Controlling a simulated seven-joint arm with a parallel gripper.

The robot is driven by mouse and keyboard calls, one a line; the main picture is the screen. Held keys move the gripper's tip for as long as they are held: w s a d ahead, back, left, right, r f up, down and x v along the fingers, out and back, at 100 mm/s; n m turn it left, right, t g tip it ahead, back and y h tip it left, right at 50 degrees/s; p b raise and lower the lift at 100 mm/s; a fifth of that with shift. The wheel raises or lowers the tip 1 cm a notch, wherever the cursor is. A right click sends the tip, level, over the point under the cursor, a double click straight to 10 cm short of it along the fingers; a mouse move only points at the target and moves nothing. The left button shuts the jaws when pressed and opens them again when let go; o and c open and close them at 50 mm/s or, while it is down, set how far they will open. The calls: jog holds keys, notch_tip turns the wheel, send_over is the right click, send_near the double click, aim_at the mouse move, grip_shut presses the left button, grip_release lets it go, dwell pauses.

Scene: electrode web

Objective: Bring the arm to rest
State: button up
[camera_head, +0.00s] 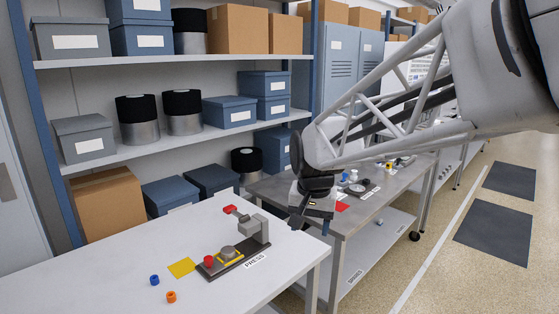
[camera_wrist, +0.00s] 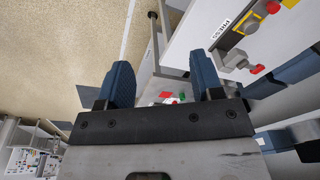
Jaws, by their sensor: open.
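My gripper (camera_head: 312,222) hangs below my arm, over the gap between the white table and the grey bench behind it. In the wrist view its two blue fingers (camera_wrist: 165,85) stand wide apart with nothing between them close up. My arm reaches in from the upper right and bends down at the wrist. The gripper touches nothing that I can see. The press (camera_head: 236,253) stands on the white table to its left, and also shows in the wrist view (camera_wrist: 240,45).
The white table (camera_head: 110,255) also bears a yellow square (camera_head: 181,268), a blue ring (camera_head: 154,280) and an orange ring (camera_head: 171,296). The grey bench (camera_head: 372,210) holds small parts. Shelves with boxes (camera_head: 229,112) line the back. The floor (camera_head: 430,270) at right is clear.

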jog(key=s+d+f, duration=0.1)
jog(key=s+d, duration=0.3)
jog(key=s, duration=0.4)
jog(key=s+d+f+n, duration=0.1)
jog(key=s+d, duration=0.2)
jog(key=s, duration=0.5)
jog(key=s+d+f+n+t, duration=0.1)
jog(key=s+d, duration=0.3)
jog(key=s, duration=0.4)
jog(key=shift+d+f, duration=0.3)
jog(key=shift+f, duration=0.3)
